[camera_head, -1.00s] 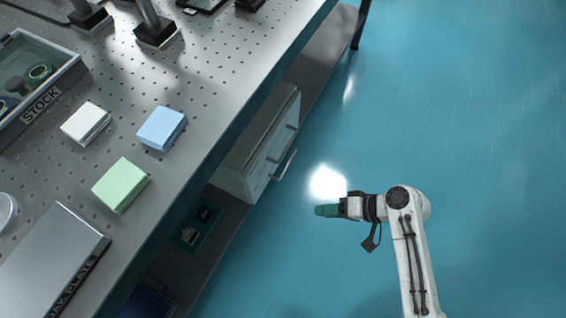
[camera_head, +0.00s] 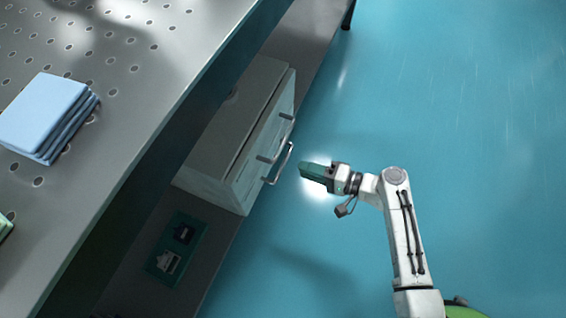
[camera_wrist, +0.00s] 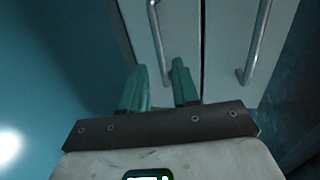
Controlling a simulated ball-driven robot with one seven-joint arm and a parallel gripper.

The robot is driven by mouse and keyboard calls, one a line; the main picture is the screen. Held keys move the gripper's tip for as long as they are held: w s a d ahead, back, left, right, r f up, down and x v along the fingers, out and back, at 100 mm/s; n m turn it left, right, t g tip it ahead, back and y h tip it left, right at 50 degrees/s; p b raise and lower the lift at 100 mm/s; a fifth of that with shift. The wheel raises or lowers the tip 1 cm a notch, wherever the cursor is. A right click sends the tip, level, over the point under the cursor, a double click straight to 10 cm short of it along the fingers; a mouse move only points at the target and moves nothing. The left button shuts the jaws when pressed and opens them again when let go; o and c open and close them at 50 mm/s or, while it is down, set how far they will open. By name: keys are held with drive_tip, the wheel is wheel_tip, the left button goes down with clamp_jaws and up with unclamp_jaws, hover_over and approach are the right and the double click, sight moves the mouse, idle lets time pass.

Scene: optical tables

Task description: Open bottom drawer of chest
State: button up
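The chest (camera_head: 225,120) is a pale grey box on the shelf beneath the perforated table, with its drawer fronts facing the floor on the right. The bottom drawer's handle (camera_head: 280,165) stands out nearest my gripper (camera_head: 303,170). In the wrist view, that handle (camera_wrist: 156,35) is at left and the other handle (camera_wrist: 257,45) at right, with a seam between the fronts. My green fingers (camera_wrist: 160,82) are apart, and the near handle's end appears in line with the gap between them. I cannot tell whether they touch. The drawers look closed.
The metal table top (camera_head: 130,90) overhangs the shelf and carries a stack of blue pieces (camera_head: 45,115). A dark green board (camera_head: 177,248) with small parts lies on the shelf beside the chest. The blue floor (camera_head: 440,100) is open to the right.

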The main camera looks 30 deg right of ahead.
sight(284, 163)
drive_tip(key=b+x, duration=0.2)
drive_tip(key=x, duration=0.5)
drive_tip(key=shift+w+a, duration=0.25)
drive_tip(key=shift+w, duration=0.05)
clamp_jaws()
drive_tip(key=shift+f, duration=0.1)
